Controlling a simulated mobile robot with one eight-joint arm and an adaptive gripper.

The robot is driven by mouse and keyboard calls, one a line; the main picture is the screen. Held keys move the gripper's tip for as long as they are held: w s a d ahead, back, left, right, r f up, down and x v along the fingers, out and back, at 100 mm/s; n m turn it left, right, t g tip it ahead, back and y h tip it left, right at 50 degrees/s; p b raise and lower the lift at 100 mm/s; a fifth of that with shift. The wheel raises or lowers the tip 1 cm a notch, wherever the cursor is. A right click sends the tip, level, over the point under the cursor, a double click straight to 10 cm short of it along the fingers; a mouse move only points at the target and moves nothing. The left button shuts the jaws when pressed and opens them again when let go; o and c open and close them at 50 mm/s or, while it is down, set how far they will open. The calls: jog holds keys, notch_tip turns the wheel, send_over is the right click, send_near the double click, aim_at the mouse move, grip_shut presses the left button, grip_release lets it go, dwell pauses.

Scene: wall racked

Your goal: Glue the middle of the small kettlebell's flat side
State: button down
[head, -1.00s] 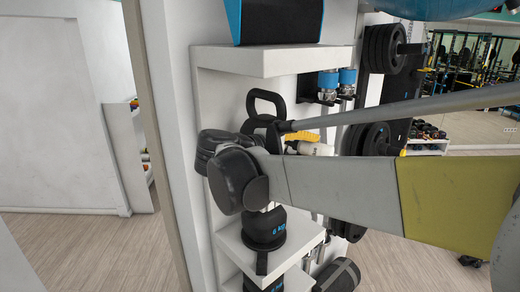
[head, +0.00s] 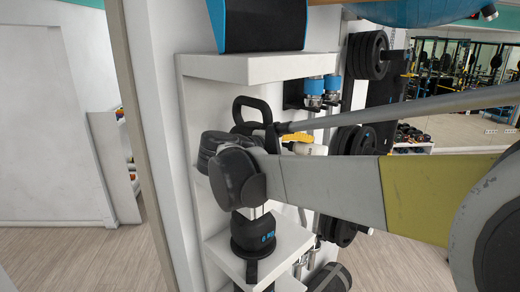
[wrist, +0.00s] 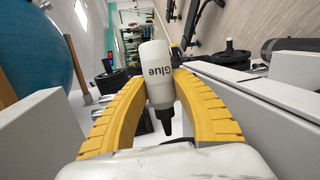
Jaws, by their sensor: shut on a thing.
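My gripper (wrist: 160,88) is shut on a white glue bottle (wrist: 156,68), with a yellow finger on each side of it. The bottle's black nozzle points toward the bottom of the wrist view. In the head view my gripper (head: 298,138) is partly hidden by my arm, and a bit of the white bottle (head: 318,150) shows beyond it. A black kettlebell (head: 253,236) with a blue marking sits on the lower white shelf; my wrist covers its upper part. A black handle (head: 254,103) rises behind my wrist. I cannot tell which flat side is meant.
White shelves (head: 262,68) stand against the wall, with a blue and black box (head: 262,25) on top. Weight plates (head: 366,55) and blue-topped dumbbells (head: 322,86) hang at the right. A blue ball (wrist: 30,45) shows left in the wrist view.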

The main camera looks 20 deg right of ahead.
jog(key=shift+w+a, duration=0.25)
jog(key=shift+w, duration=0.25)
jog(key=shift+a, duration=0.1)
jog(key=shift+s+a, duration=0.3)
jog(key=shift+s, duration=0.1)
jog(key=shift+a, duration=0.1)
jog(key=shift+s, duration=0.1)
dwell(0.3)
jog(key=shift+s, duration=0.15)
